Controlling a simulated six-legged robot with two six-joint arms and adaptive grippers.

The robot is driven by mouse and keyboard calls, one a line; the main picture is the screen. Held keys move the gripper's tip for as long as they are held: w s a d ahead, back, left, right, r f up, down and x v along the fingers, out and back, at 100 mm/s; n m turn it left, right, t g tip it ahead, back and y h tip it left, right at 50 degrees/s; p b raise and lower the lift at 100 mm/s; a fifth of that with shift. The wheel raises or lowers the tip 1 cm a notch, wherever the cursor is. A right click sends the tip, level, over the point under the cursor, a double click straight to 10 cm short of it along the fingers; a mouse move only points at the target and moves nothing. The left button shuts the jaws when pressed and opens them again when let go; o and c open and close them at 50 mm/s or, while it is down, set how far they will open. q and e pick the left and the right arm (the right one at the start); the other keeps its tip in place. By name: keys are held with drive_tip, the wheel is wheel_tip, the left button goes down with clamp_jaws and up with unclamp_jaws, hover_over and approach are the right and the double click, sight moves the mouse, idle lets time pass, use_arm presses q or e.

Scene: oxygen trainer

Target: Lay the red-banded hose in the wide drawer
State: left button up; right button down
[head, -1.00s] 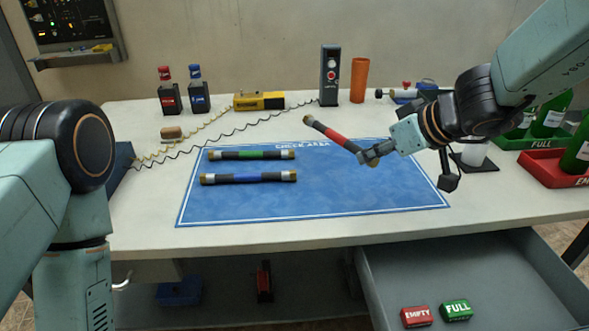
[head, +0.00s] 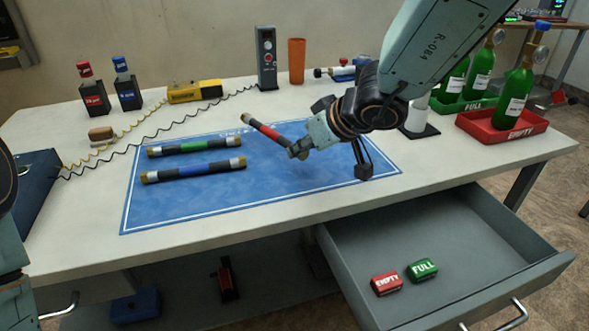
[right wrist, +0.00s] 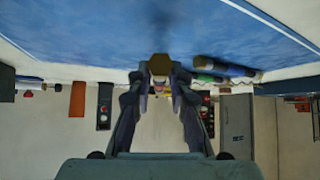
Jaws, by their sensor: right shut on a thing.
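The red-banded hose (head: 266,134) is a short dark tube with a red middle and tan ends. My right gripper (head: 299,149) is shut on its near end and holds it tilted above the blue mat (head: 280,185). In the right wrist view, the hose's tan end (right wrist: 159,65) shows between the fingers. The wide drawer (head: 440,232) is pulled open under the table's right side, in front of and below the gripper. It holds a red EMPTY tag (head: 386,282) and a green FULL tag (head: 422,270). My left gripper is out of view.
A green-banded hose (head: 195,146) and a blue-banded hose (head: 192,172) lie on the mat. A red tray (head: 500,131) with a green bottle stands at the table's right end. The drawer floor behind the tags is clear.

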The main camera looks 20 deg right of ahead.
drive_tip(key=shift+d+f, duration=0.15)
drive_tip(key=shift+f, duration=0.25)
drive_tip(key=f, duration=0.1)
drive_tip(key=f+b, duration=0.1)
drive_tip(key=shift+s+a+f, duration=0.1)
drive_tip(key=shift+a+f, duration=0.3)
drive_tip(key=shift+f, duration=0.25)
drive_tip(key=shift+d, duration=0.3)
drive_tip(key=shift+a+b, duration=0.25)
drive_tip(key=shift+b, duration=0.2)
drive_tip(key=c, duration=1.7)
unclamp_jaws()
drive_tip(key=shift+f, duration=0.15)
drive_tip(key=o, duration=0.3)
drive_tip(key=shift+d, duration=0.15)
drive_tip(key=shift+o, duration=0.9)
